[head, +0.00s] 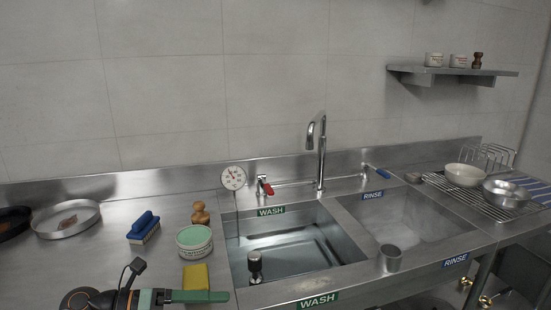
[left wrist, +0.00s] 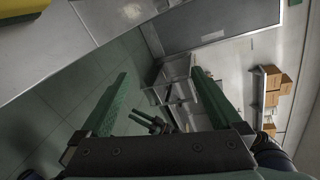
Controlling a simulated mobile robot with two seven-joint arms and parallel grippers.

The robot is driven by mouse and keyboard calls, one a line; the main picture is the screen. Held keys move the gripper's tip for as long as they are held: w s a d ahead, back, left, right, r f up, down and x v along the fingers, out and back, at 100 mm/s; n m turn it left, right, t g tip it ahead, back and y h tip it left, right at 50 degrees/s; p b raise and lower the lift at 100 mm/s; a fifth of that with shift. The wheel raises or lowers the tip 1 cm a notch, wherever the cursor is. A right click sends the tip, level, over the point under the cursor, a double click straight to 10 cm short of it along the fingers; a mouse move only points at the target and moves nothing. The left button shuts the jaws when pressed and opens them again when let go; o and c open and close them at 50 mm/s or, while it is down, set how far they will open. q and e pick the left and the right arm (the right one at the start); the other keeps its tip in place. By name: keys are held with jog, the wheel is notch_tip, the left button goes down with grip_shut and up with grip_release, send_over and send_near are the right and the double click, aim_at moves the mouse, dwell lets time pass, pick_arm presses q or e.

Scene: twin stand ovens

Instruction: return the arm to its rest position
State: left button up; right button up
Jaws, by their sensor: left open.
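My left gripper (head: 222,296) is at the bottom left of the head view, seen partly, with one green finger pointing right in front of the yellow sponge (head: 196,277). In the left wrist view the left gripper (left wrist: 158,74) has its two green fingers wide apart with nothing between them. It points past the counter edge toward the floor and a far wall.
The steel counter holds a blue brush (head: 144,228), a green-labelled tub (head: 194,241) and a round pan (head: 66,219). The wash basin (head: 290,245) and rinse basin (head: 405,215) lie to the right, with a tall faucet (head: 321,150).

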pick_arm(q)
jog(key=s+a+f+n+t+y+p, duration=0.1)
jog(key=s+f+n+y, duration=0.3)
jog(key=n, duration=0.7)
jog(key=s+a+f+n+t+y+p, duration=0.1)
jog(key=s+f+n+y, duration=0.3)
jog(key=s+f+n, duration=0.4)
jog(key=s+a+f+n+t+y+p, duration=0.1)
jog(key=s+f+n, duration=0.5)
jog(key=f+n, duration=0.6)
jog(key=n+t+y+p, duration=0.1)
jog(key=n+t+y, duration=0.1)
jog(key=shift+n+y+p, duration=0.3)
jog(key=shift+y+p, duration=0.05)
jog(key=shift+y, duration=0.05)
pick_arm(e)
jog(key=r, duration=0.1)
jog(key=s+r, duration=0.1)
jog(key=d+r, duration=0.1)
jog(key=r, duration=0.1)
jog(key=shift+s, duration=0.15)
pick_arm(q)
jog(key=shift+a+f, duration=0.1)
